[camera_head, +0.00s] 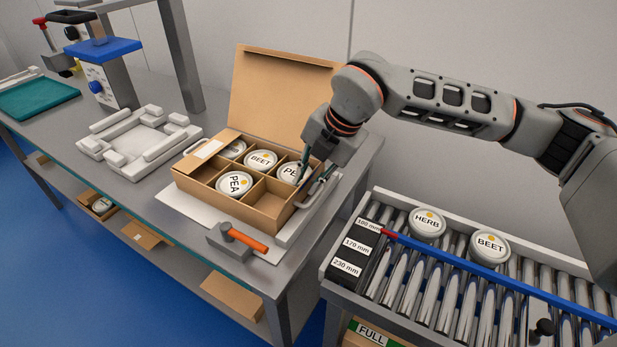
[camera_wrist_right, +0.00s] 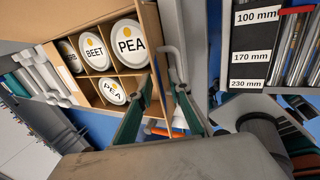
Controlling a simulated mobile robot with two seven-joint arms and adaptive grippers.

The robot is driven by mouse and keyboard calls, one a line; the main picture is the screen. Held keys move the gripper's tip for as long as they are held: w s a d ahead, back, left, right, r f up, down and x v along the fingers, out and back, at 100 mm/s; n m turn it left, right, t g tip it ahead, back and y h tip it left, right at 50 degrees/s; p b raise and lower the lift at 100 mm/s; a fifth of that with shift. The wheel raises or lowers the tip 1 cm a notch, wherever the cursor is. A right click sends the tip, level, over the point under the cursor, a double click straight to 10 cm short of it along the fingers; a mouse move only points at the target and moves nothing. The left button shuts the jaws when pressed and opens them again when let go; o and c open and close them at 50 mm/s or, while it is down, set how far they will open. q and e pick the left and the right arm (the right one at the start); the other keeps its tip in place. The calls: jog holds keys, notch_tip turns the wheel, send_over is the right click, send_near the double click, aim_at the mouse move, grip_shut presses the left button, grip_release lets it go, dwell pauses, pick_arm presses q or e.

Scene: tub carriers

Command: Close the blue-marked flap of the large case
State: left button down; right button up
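The large case (camera_head: 233,212) is an open brown cardboard box on the bench. Its tall back flap (camera_head: 275,95) stands upright. White-lidded tubs sit in several compartments, including a BEET tub (camera_head: 261,160) and a PEA tub (camera_head: 234,185); some front compartments are empty. My right gripper (camera_head: 316,180) is at the case's right end. In the right wrist view, its two fingers (camera_wrist_right: 166,86) are apart, with the case's right wall (camera_wrist_right: 155,60) between them. My left gripper is out of view.
A white fixture (camera_head: 138,139) stands left. A roller conveyor (camera_head: 440,270) with HERB (camera_head: 427,222) and BEET tubs (camera_head: 490,246) is at the right. A bent grey bar (camera_wrist_right: 174,62) is beside the case.

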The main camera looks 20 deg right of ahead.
grip_shut()
dwell(0.6)
